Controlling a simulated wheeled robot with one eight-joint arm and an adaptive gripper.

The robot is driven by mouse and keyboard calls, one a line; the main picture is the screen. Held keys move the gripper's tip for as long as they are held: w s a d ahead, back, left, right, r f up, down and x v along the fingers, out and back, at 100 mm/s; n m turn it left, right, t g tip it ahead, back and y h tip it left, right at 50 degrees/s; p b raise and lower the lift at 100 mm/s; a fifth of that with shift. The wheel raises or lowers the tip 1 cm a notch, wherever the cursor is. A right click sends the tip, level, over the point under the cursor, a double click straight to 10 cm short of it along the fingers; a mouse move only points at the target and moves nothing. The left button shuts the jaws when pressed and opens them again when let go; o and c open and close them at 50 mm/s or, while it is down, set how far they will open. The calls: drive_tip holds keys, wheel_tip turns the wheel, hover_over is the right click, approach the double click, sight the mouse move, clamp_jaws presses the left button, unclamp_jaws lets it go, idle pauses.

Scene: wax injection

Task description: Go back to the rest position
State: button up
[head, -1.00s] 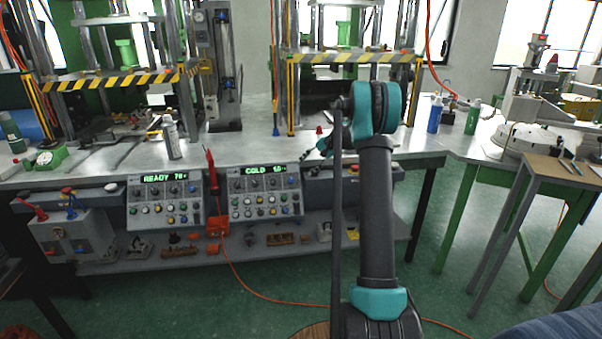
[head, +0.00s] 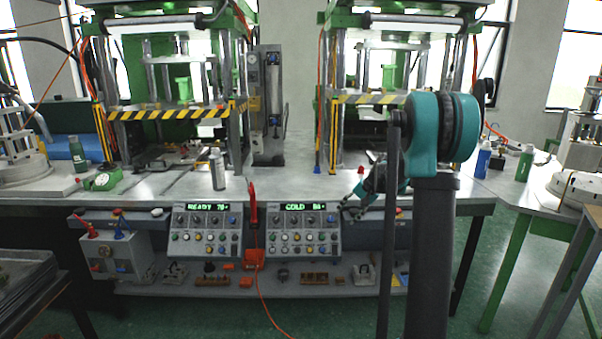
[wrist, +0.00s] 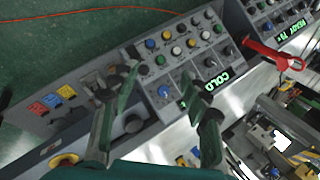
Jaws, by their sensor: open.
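My gripper (head: 352,212) is small and partly hidden behind my arm in the head view. It hangs in front of the bench, just right of the COLD control panel (head: 306,232). In the wrist view, my gripper (wrist: 160,85) has its two dark green fingers spread apart with nothing between them. The COLD control panel (wrist: 178,50) lies beyond the fingers there, tilted in the picture. My teal and black arm stands upright at the right of the head view.
A grey workbench (head: 140,190) carries two presses with striped guards (head: 170,114). The READY panel (head: 203,230) hangs at its front, left of a red-handled tool (head: 252,203). A shelf below holds small parts. Blue and green bottles (head: 483,160) stand right. Green floor (head: 180,318) is open in front.

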drive_tip(key=s+f+n+h, duration=0.1)
drive_tip(key=s+f+n, duration=0.1)
drive_tip(key=s, duration=1.1)
drive_tip(key=s+f+n+h, duration=0.2)
drive_tip(key=s+f, duration=0.1)
drive_tip(key=s, duration=1)
drive_tip(key=s+f+n+h, duration=0.2)
drive_tip(key=s+f, duration=0.1)
drive_tip(key=s, duration=1)
drive_tip(key=shift+s+f+t, duration=0.25)
drive_tip(key=shift+s+t, duration=0.05)
drive_tip(key=shift+s, duration=0.05)
drive_tip(key=shift+a, duration=0.15)
